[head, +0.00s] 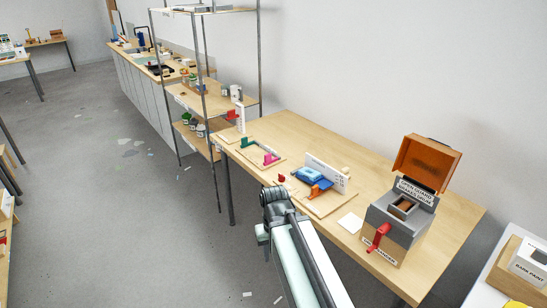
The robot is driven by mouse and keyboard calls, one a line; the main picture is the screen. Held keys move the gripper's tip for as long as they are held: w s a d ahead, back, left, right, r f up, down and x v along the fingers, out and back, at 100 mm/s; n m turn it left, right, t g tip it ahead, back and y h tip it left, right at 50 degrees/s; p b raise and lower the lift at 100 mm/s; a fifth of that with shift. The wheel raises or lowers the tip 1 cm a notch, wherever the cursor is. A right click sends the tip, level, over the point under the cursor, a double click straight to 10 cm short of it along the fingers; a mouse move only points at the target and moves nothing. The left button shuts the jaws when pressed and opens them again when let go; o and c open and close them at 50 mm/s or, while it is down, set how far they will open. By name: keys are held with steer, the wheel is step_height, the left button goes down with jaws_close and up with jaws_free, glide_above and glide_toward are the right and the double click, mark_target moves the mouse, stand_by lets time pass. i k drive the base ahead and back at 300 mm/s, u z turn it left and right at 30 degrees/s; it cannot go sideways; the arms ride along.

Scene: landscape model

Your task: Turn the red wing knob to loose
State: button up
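A small red piece (281,178) stands at the front edge of a wooden board, just beyond the end of my arm. Another red piece (233,115) sits on a white upright at the table's far left end. Both are too small to tell which one is the wing knob. My gripper (275,196) is in front of the table edge, close to the nearer red piece and seemingly apart from it. Its fingers are not clear from this angle.
The board carries a blue block (308,175) and a white upright plate (327,172). A grey box (401,218) with a raised orange lid (427,161) and red handle (378,237) stands right.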

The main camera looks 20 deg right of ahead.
mark_target(281, 178)
steer(key=i, duration=1.05)
steer(key=u, duration=1.85)
